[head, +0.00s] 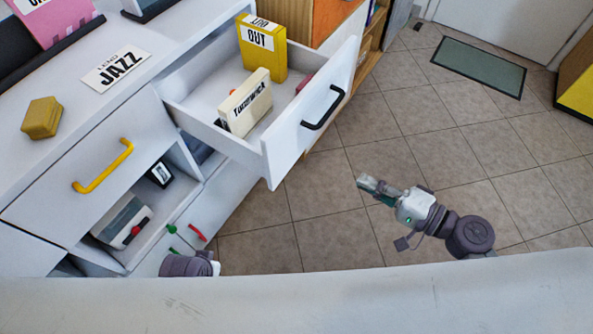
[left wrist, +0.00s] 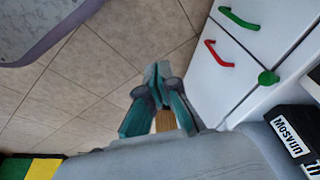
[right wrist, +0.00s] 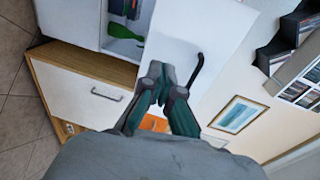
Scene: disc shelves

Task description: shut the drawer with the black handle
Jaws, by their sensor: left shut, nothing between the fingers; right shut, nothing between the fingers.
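The drawer with the black handle (head: 324,108) is pulled out of the white cabinet. Its white front panel (head: 285,148) stands well away from the cabinet face. It holds a yellow box marked OUT (head: 262,50) and a cream box (head: 245,103). My right gripper (head: 364,183) is shut and empty, in front of the drawer and apart from it. In the right wrist view the shut fingers (right wrist: 158,82) overlap the view of the panel (right wrist: 185,40), left of the black handle (right wrist: 196,70). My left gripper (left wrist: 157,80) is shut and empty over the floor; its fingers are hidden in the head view.
A closed drawer with a yellow handle (head: 103,168) is at left, above an open shelf with discs. Red (left wrist: 218,55) and green (left wrist: 238,18) handles are on white fronts beside my left gripper. The tiled floor (head: 440,120) is clear around a green mat (head: 480,66).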

